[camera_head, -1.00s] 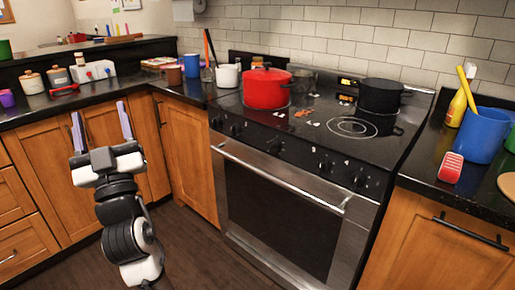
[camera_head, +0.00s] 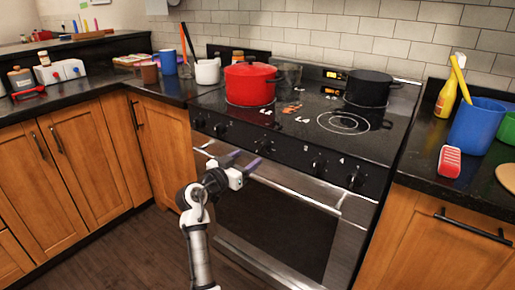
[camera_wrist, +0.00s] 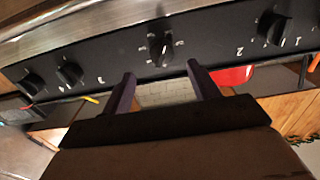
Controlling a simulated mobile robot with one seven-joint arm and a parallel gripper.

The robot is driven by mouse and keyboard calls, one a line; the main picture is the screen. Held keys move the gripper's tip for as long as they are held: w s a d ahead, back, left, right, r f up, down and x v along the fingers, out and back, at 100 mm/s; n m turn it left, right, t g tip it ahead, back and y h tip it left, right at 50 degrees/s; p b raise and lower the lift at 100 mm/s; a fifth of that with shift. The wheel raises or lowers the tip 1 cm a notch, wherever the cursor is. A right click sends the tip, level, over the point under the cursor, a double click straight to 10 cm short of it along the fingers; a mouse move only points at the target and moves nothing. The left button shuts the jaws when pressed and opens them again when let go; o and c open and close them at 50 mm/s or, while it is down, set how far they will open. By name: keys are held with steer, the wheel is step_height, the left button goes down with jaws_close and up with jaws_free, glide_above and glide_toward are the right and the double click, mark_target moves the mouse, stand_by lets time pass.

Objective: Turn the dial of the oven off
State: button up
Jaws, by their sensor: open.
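The oven (camera_head: 275,226) stands in the middle of the head view, with a black front panel carrying a row of several black dials. The middle dial (camera_head: 266,145) sits apart from the pairs at either side. In the wrist view this dial (camera_wrist: 161,50) is just beyond and between the two finger ends, with marks around it and its grip bar roughly upright. No label there reads clearly as the oven's. My gripper (camera_head: 242,161) is open and empty in front of the panel, near the oven handle (camera_head: 280,181). The fingers (camera_wrist: 160,73) appear apart from the dial.
A red pot (camera_head: 250,84) and a black pot (camera_head: 367,88) stand on the cooktop. Other dials (camera_wrist: 70,73) (camera_wrist: 274,29) flank the middle one. Counters with a blue container (camera_head: 476,126) and a red-and-white item (camera_head: 449,161) lie to the right. Dark floor is clear at lower left.

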mark_target(259, 149)
steer(key=x, duration=0.7)
steer(key=shift+w+p, duration=0.1)
steer(key=shift+p, duration=0.3)
steer(key=c, duration=1)
steer(key=shift+o, duration=0.2)
